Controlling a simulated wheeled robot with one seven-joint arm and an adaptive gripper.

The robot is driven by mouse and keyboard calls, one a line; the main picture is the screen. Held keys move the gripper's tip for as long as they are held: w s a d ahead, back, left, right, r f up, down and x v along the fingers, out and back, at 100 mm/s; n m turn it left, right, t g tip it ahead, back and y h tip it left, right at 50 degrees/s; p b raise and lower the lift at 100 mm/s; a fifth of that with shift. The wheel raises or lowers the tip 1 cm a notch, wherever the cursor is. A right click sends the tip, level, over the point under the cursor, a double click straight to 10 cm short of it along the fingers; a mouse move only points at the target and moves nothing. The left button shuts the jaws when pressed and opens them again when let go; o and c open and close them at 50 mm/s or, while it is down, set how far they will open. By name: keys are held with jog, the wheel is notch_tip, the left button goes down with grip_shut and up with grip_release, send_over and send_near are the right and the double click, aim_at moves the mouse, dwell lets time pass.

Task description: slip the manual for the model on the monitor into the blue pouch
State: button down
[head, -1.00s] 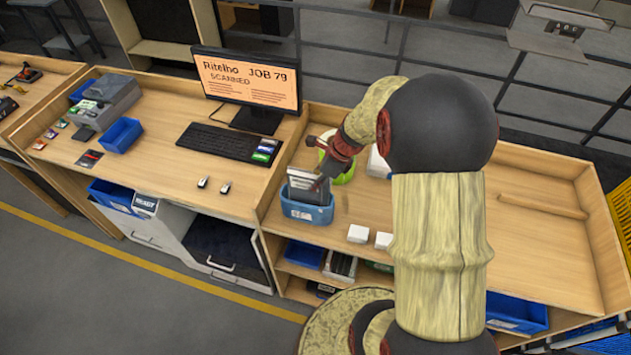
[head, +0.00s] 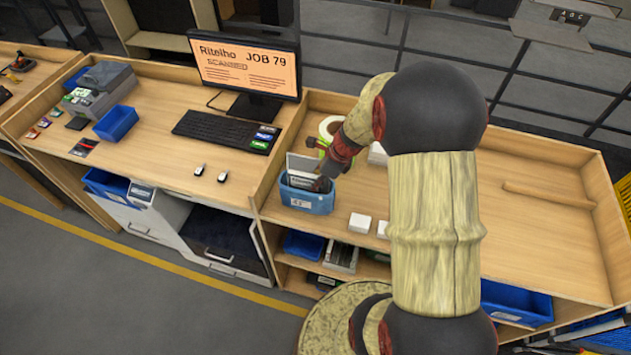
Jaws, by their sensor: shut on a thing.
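The monitor (head: 248,62) reads "Ritelho JOB 79" with "SCANNED" below. The blue pouch (head: 307,203) is an open-topped box with a white label, near the left front of the right-hand bench. A flat grey and white manual (head: 302,166) stands upright in its mouth, its lower part hidden by the front wall. My gripper (head: 323,184) is at the manual's right side, just over the pouch's right rim. It is shut on the manual, though the fingertips are small and partly hidden.
A green and white round item (head: 329,128) stands behind the pouch. Small white boxes (head: 360,223) lie to its right. A wooden divider (head: 283,160) is close on its left. The keyboard (head: 222,130) and a blue bin (head: 117,123) are on the left bench. The right bench top is mostly clear.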

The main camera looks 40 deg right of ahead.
jog(key=c, duration=1.8)
grip_release()
jog(key=shift+o, duration=0.3)
jog(key=shift+r+p, duration=3.6)
jog(key=shift+r, duration=0.4)
